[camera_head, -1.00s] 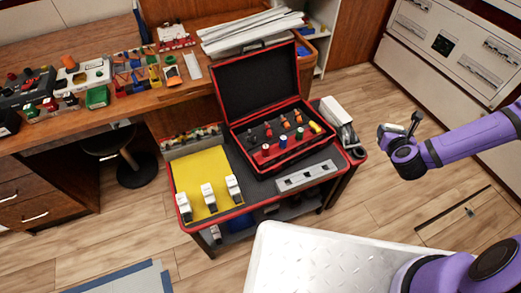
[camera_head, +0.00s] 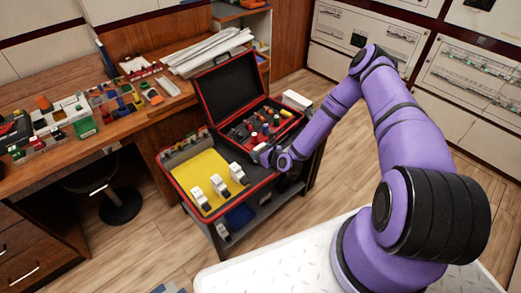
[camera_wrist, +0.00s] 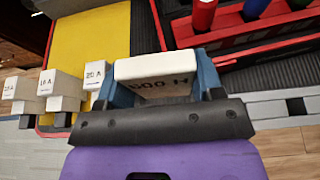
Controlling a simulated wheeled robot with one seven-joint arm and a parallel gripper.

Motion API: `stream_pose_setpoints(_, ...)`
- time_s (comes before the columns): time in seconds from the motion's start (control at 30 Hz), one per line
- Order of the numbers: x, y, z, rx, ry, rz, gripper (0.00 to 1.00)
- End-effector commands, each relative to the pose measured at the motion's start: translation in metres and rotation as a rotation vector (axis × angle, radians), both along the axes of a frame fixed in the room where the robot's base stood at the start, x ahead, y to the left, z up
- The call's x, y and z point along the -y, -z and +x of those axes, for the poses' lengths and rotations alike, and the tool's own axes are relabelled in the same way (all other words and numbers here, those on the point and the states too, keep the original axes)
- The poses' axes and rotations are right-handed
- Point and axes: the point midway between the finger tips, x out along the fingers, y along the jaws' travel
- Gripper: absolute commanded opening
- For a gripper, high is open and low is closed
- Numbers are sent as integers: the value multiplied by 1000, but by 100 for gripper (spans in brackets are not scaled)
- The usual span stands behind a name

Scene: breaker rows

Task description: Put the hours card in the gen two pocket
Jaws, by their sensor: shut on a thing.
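My gripper (camera_wrist: 165,85) is shut on a white block-shaped card (camera_wrist: 157,66) in the wrist view. The card's front carries black print that looks like "500 H", partly shaded. In the head view my gripper (camera_head: 264,155) is over the right part of the red-edged cart, just in front of the open case. No label for a gen two pocket is readable in either view.
White breakers marked in amperes, such as one marked 20 A (camera_wrist: 97,77), stand left of my gripper on the cart, by a yellow sheet (camera_head: 203,172). The open black case (camera_head: 237,92) holds coloured pieces behind my gripper. A wooden bench (camera_head: 60,150) stands at left.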

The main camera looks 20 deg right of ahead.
Motion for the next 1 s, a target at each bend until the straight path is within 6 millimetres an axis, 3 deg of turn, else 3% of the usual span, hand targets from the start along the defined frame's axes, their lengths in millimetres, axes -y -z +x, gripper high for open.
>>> stream_pose_setpoints(0.2,-1,35,0,1,0,-1,38)
stream_pose_setpoints(0.43,-1,50,0,0,1,1,38)
stream_pose_setpoints(0.63,-1,75,0,1,1,0,38)
stream_pose_setpoints(1.0,0,81,-1,0,2,2,38)
